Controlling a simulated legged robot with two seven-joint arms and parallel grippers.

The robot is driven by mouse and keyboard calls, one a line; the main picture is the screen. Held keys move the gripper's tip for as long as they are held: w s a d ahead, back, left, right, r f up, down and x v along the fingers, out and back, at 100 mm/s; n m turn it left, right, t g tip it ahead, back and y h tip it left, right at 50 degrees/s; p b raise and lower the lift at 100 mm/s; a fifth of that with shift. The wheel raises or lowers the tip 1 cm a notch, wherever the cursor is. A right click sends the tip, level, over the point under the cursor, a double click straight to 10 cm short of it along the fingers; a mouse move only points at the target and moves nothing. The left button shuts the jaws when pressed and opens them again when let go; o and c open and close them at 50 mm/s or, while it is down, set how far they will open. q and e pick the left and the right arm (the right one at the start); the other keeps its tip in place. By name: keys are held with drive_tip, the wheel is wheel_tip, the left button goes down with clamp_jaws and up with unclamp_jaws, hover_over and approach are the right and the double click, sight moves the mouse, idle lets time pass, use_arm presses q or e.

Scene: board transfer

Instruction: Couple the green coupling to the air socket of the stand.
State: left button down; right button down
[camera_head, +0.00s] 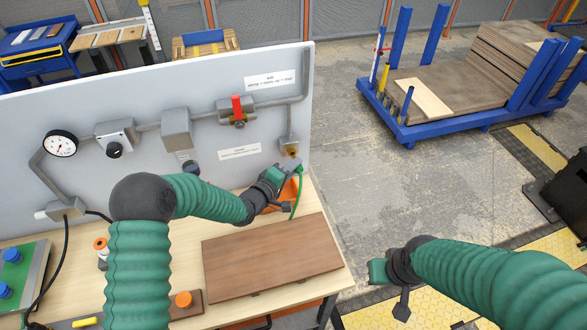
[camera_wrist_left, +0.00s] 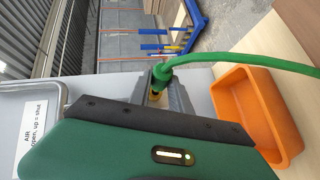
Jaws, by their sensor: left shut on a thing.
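My left gripper (camera_head: 291,165) is at the right end of the upright panel of the stand (camera_head: 215,160), just below the air socket (camera_head: 291,151). In the left wrist view it is shut on the green coupling (camera_wrist_left: 160,73), whose brass part shows between the two grey fingers. A green hose (camera_wrist_left: 235,61) runs from the coupling to the right; in the head view it hangs beside the gripper. The fingers hide much of the coupling, and I cannot tell whether it touches the socket. My right gripper (camera_head: 378,272) is right of the table, away from the stand; its jaw opening is unclear.
An orange tray (camera_wrist_left: 285,145) lies beside my left gripper. A brown board (camera_head: 270,258) lies on the table below it. The panel carries a red-handled valve (camera_head: 237,108), a gauge (camera_head: 60,144) and pipes. A blue cart (camera_head: 425,128) stands on the floor behind.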

use_arm(q)
drive_tip(key=shift+w+a+b, duration=0.25)
drive_tip(key=shift+w, duration=0.4)
drive_tip(key=shift+w+a+b, duration=0.2)
drive_tip(key=shift+w, duration=0.4)
drive_tip(key=c, duration=1.1)
unclamp_jaws()
drive_tip(key=b+v, duration=0.1)
drive_tip(key=v, duration=1.5)
drive_tip(key=shift+s+a+b, duration=0.25)
drive_tip(key=shift+s+b, duration=0.1)
drive_tip(key=shift+b, duration=0.05)
